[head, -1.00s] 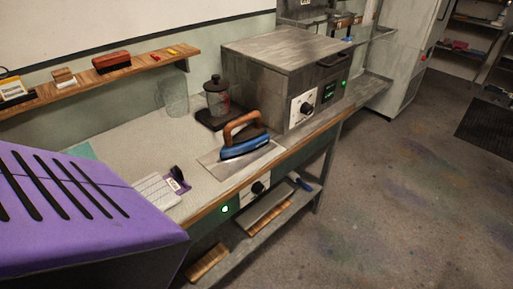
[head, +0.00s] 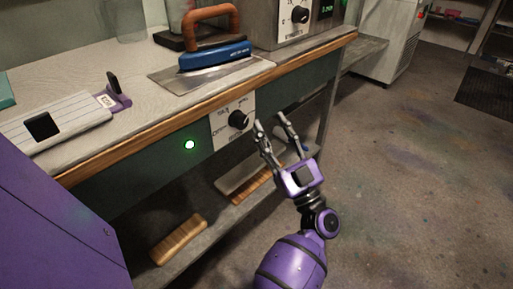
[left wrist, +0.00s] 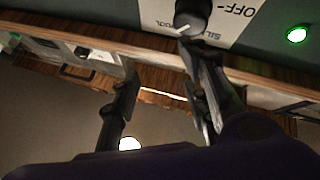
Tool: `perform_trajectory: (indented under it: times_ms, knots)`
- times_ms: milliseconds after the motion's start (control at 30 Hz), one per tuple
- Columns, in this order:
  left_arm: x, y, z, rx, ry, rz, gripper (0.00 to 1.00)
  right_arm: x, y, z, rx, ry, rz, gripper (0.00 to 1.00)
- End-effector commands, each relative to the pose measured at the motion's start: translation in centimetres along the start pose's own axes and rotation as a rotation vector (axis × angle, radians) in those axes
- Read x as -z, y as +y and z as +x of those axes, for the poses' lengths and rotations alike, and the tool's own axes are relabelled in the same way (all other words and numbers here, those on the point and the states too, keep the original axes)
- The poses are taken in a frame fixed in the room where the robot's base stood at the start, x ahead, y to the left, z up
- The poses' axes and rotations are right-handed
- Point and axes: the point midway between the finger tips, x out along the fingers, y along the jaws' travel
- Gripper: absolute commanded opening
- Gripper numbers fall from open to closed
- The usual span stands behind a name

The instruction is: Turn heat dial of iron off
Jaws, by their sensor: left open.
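The heat dial (head: 238,119) is a black round knob on a white label plate (head: 220,130) on the bench front, below the blue iron (head: 215,53) with its brown handle. My left gripper (head: 271,121) is open and empty, just right of the dial. In the left wrist view one finger overlaps the dial's edge; I cannot tell whether they touch. My right gripper is not in view.
A green lamp (head: 190,145) glows left of the dial. The wooden bench edge (head: 170,118) runs above the panel. A lower shelf (head: 205,222) holds wooden-handled items beneath it. The iron's metal plate (head: 180,84) lies on the bench.

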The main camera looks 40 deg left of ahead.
Motion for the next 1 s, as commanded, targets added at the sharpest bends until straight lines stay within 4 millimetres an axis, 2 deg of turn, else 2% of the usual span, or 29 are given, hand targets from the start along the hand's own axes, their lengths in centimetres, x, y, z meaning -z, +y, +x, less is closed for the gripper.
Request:
perform_trajectory:
  times_ms: [33,100,200,367,800,1000]
  knots:
    - [-1.9,0.1,-1.2,0.094,-0.024,0.014,0.41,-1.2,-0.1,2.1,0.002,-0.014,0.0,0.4]
    - [-2.7,-0.1,-1.7,0.207,-0.055,0.038,0.41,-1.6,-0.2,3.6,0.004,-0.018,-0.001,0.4]
    - [-3.5,-0.2,-2.5,0.321,-0.101,0.068,0.41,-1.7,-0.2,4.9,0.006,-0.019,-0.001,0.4]
    - [-3.9,-0.4,-2.8,0.403,-0.141,0.091,0.41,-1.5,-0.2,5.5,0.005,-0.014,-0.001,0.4]
    - [-4.5,-2.9,3.0,0.409,-0.141,0.092,0.41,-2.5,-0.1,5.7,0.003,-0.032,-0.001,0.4]
    - [-4.6,-3.4,4.2,0.407,-0.142,0.092,0.41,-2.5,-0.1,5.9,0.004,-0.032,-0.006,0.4]
